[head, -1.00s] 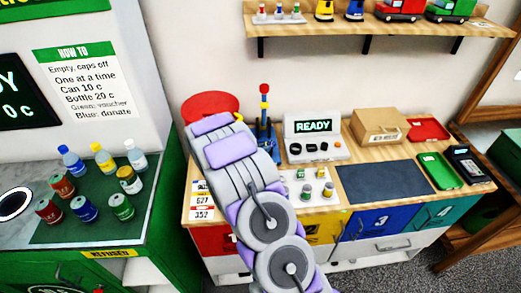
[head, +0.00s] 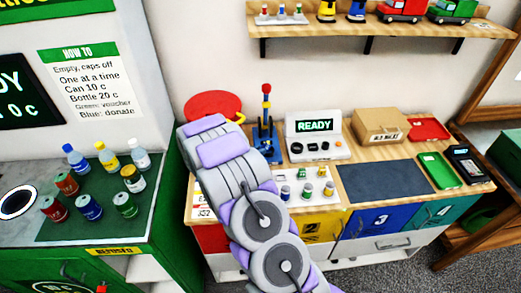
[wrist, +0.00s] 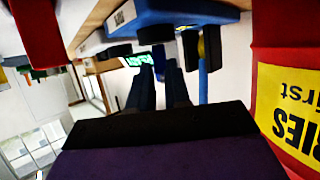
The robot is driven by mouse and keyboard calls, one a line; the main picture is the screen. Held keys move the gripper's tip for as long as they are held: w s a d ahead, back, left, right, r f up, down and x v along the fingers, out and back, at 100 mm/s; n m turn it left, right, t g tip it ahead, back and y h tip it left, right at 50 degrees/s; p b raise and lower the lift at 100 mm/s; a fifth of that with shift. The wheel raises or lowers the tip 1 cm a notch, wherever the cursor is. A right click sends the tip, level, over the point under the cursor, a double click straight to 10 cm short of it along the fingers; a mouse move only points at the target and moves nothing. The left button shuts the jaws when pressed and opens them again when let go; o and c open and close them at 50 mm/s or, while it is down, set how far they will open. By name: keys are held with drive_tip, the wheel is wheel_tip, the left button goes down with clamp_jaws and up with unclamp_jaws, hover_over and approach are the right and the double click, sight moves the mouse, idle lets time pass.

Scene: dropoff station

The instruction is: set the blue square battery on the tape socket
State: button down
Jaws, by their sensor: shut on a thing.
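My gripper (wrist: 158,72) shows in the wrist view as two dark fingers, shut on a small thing. That view is upside down and dark, so the blue square battery in the grip is hard to make out. In the head view my arm hides the gripper, near the red round-topped bin (head: 212,103). The grey console (head: 316,127) with the lit READY screen stands at the back of the bench, with several dark round fittings on its front. I cannot tell which spot is the tape socket.
A blue stand (head: 265,134) with a red top is beside the console; its blue base (wrist: 170,14) is close above the fingers in the inverted wrist view. The red bin (wrist: 280,45) is close at right there. Several small cylinders stand on a white tray (head: 300,201). The dark mat (head: 385,181) is clear.

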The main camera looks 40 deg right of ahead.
drive_tip(key=shift+a+r, duration=0.15)
drive_tip(key=shift+a, duration=0.95)
drive_tip(key=shift+d+f, duration=0.2)
drive_tip(key=shift+d, duration=0.6)
drive_tip(key=shift+a+f, duration=0.15)
drive_tip(key=shift+a, duration=0.55)
drive_tip(key=shift+d, duration=0.25)
drive_tip(key=shift+d+r+p, duration=0.15)
drive_tip(key=shift+r+p, duration=0.1)
drive_tip(key=shift+p, duration=0.3)
drive_tip(key=shift+r, duration=0.15)
drive_tip(key=shift+r+p, duration=0.3)
drive_tip(key=shift+p, duration=0.1)
